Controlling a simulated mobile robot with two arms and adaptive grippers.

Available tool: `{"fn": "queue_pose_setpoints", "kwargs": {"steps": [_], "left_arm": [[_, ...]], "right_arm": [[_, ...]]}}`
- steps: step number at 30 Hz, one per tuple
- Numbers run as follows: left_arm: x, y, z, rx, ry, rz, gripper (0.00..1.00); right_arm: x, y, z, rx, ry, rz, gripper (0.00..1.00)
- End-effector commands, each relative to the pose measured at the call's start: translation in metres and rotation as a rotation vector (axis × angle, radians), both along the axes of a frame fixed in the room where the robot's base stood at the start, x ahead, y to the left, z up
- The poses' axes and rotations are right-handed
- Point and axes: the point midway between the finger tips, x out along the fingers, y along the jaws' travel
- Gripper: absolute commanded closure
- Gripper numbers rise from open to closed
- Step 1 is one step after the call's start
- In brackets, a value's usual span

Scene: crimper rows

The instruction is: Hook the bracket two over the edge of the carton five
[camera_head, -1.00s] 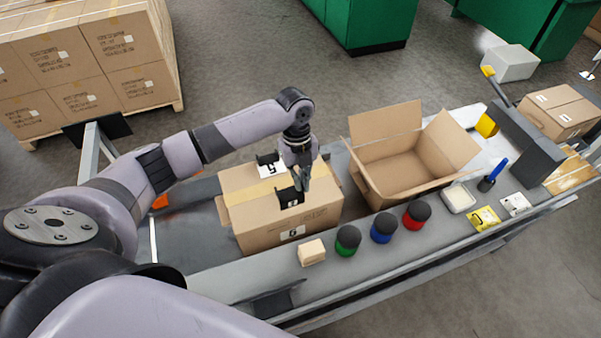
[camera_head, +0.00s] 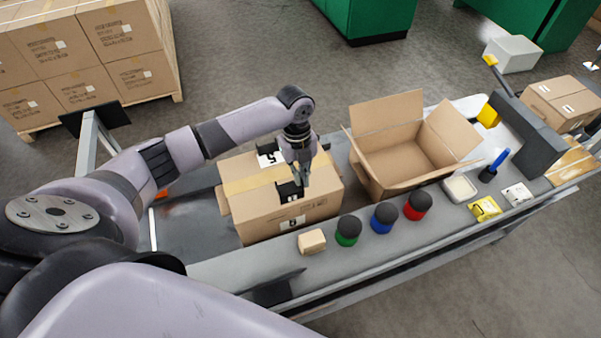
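Carton five (camera_head: 250,205) is a closed brown box with tape across its top and a white label reading 5 near its far edge. A black bracket (camera_head: 289,191) with a small white mark is at the carton's near top edge. A second black piece shows at the far edge, beside the label. I cannot read which one is bracket two. My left gripper (camera_head: 303,178) points down over the carton's right part, beside the near bracket. Its fingers look close together; whether they grip the bracket is unclear. My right gripper is out of view.
An open empty carton (camera_head: 368,171) stands right of carton five. Along the near conveyor edge are a small tan block (camera_head: 312,242), green (camera_head: 348,232), blue (camera_head: 383,219) and red (camera_head: 417,206) black-topped pots, and a white tray (camera_head: 460,188). Stacked boxes (camera_head: 90,60) stand back left.

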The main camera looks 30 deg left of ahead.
Motion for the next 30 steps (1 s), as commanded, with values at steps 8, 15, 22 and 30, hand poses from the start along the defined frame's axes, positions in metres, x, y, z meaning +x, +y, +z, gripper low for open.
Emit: {"fn": "queue_pose_setpoints", "kwargs": {"steps": [8, 15, 22, 30], "left_arm": [[0.000, 0.000, -0.022, 0.001, 0.001, 0.001, 1.00], [0.000, 0.000, -0.039, -0.001, 0.001, 0.000, 1.00], [0.000, 0.000, -0.055, 0.000, 0.002, 0.001, 1.00], [0.000, 0.000, -0.067, -0.001, 0.001, 0.001, 1.00]], "right_arm": [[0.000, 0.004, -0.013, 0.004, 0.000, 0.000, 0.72], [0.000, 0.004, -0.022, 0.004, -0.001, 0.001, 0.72], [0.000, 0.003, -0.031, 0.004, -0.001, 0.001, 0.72], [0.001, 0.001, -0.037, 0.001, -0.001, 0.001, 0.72]]}}
